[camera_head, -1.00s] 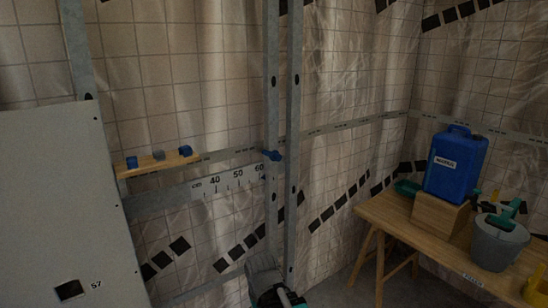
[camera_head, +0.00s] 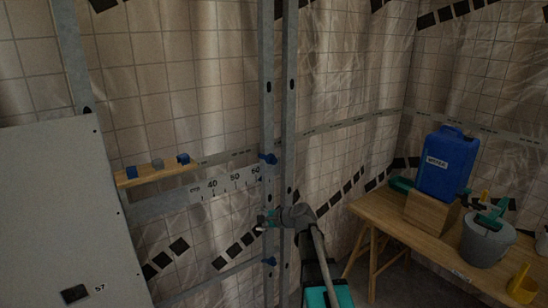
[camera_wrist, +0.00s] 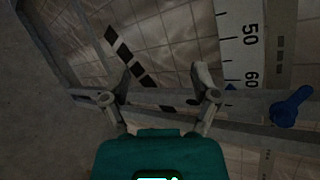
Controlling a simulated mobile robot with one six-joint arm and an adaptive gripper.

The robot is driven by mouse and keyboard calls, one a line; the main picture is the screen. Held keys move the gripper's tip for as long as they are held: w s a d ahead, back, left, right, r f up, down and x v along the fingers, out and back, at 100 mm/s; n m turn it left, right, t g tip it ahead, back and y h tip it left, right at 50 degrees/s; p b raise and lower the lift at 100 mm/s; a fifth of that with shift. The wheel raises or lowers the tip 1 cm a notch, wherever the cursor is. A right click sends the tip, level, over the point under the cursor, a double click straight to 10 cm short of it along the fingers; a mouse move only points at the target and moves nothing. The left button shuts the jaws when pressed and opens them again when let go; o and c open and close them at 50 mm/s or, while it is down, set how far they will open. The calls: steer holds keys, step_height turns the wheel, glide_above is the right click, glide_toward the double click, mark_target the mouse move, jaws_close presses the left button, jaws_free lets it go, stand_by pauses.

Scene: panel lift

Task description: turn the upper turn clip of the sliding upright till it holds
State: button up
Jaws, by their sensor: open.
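The sliding upright (camera_head: 267,100) is a grey metal profile standing in the middle of the head view. Its upper turn clip (camera_head: 268,158) is blue and sits where the upright crosses the horizontal rail with the scale. A blue clip also shows at the right of the wrist view (camera_wrist: 290,107), beside the 60 mark. A lower blue clip (camera_head: 270,261) sits further down the upright. My gripper (camera_wrist: 158,95) is open, with nothing between its fingers. In the head view it is in front of the upright, between the two clips and apart from the upper one.
A second metal upright (camera_head: 288,100) stands close to the right. A grey panel (camera_head: 50,210) leans at the left. A wooden strip (camera_head: 157,174) with small parts is on the rail. At the right, a wooden table (camera_head: 390,213) bears a blue canister (camera_head: 447,165) and a grey bucket (camera_head: 487,242).

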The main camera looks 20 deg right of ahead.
steer(key=w+d+r+m+t+h+p, duration=0.15)
steer(key=w+d+r+m+t, duration=0.3)
steer(key=d+r+m, duration=0.45)
steer(key=m+t+h+p, duration=0.1)
steer(key=m+t+h, duration=0.1)
steer(key=m+t, duration=0.1)
glide_toward(275, 162)
steer(key=d+v, duration=0.1)
steer(key=v, duration=0.2)
steer(key=shift+s+a+r+g, duration=0.1)
steer(key=shift+a+r+g, duration=0.15)
steer(key=shift+r, duration=0.15)
steer(key=x, duration=1.4)
steer(key=shift+s+a, duration=0.1)
steer(key=shift+a, duration=0.15)
steer(key=shift+c, duration=0.3)
jaws_close()
